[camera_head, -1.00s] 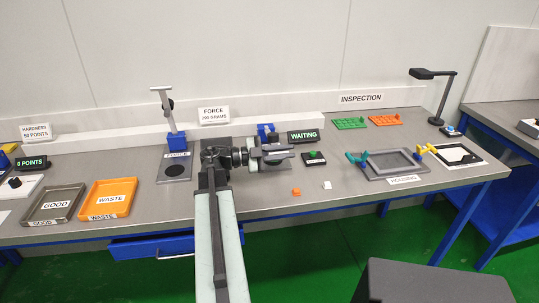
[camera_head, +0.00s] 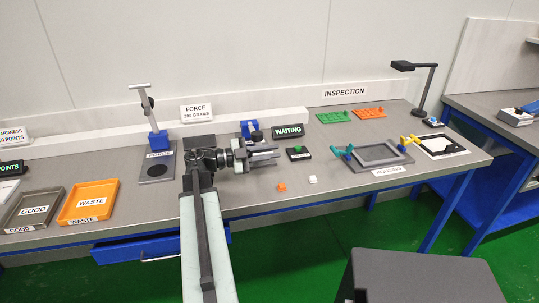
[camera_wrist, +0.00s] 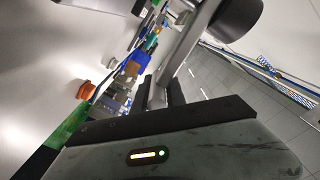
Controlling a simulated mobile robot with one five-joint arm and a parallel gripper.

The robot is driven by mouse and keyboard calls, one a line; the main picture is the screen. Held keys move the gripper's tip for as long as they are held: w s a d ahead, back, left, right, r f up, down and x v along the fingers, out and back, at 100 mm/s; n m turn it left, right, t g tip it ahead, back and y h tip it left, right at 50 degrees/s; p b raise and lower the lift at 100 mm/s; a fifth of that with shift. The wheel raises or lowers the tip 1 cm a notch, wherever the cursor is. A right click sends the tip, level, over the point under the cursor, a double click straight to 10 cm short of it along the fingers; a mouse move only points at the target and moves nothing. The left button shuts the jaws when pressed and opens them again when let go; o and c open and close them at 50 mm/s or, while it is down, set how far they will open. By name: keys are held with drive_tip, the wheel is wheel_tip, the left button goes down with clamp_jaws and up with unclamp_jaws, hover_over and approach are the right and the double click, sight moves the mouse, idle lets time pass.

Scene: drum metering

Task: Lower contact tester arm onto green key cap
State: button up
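A small green key cap (camera_head: 298,149) sits on a dark block on the bench, below the lit WAITING sign. My gripper (camera_head: 276,155) points right, level above the bench, and stops a little left of the green key cap. In the wrist view a grey bar (camera_wrist: 188,50) with a thick black cylinder (camera_wrist: 236,14) at its end lies in line with my two dark fingers (camera_wrist: 163,92). Whether the fingers grip it is unclear. The tester arm's contact with the cap cannot be made out.
An orange cube (camera_head: 282,187) and a white cube (camera_head: 312,180) lie in front. The force stand (camera_head: 158,140) and the orange waste tray (camera_head: 88,203) are to the left.

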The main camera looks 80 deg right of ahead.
drive_tip(key=v, duration=0.6)
drive_tip(key=shift+w, duration=0.35)
drive_tip(key=shift+w+a, duration=0.35)
drive_tip(key=shift+w, duration=0.15)
